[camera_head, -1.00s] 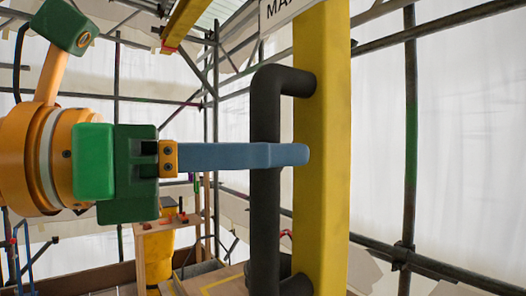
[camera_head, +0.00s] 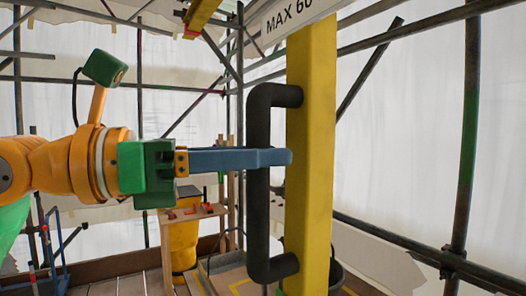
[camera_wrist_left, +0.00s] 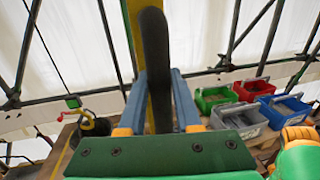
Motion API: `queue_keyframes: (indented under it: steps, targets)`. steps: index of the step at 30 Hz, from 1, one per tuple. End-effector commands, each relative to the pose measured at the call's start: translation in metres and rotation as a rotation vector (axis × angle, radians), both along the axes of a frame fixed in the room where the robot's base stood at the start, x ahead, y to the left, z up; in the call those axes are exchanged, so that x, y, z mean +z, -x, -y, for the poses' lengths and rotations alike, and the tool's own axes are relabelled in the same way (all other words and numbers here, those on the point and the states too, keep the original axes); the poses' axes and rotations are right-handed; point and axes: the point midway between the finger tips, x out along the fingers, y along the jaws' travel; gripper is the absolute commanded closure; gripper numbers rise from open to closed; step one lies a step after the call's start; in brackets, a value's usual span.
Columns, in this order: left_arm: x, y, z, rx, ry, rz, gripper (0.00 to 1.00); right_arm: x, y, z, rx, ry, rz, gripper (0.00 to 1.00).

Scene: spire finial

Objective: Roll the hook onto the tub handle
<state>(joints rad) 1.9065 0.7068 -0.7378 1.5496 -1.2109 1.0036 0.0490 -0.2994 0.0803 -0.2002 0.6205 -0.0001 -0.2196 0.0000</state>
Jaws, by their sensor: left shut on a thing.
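A tall yellow post (camera_head: 312,150) carries a long black grab handle (camera_head: 259,205). My left gripper (camera_head: 275,158) comes in from the left, and its blue fingers are shut around the upright bar. In the left wrist view the bar (camera_wrist_left: 155,65) stands between the two fingers. A dark tub (camera_head: 337,277) shows partly behind the post's foot. I cannot tell whether hook and tub handle touch. My right gripper is not in view.
A wooden stand (camera_head: 185,212) with small red things is behind the handle. A blue trolley frame (camera_head: 52,255) stands at the lower left. Red, grey and blue bins (camera_wrist_left: 252,90) are in the left wrist view. Scaffold poles (camera_head: 466,150) surround the space.

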Motion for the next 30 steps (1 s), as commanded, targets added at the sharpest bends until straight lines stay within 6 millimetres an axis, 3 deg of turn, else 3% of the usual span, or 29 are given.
queue_keyframes:
  steps: [13,14,17,26,30]
  targets:
    - [-0.004,-0.001,0.001,-0.001,-0.010,-0.006,1.00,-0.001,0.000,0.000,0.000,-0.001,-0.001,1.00]
    - [-0.004,-0.001,0.001,-0.001,-0.010,-0.006,0.62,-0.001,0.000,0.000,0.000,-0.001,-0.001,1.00]
    - [-0.004,-0.001,0.001,-0.001,-0.010,-0.006,0.38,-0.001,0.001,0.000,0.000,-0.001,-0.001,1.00]
    - [-0.004,0.000,-0.002,-0.001,-0.009,-0.005,0.38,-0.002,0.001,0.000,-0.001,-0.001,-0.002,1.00]
    - [-0.007,0.011,-0.025,0.002,-0.006,-0.003,0.38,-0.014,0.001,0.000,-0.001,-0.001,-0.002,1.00]
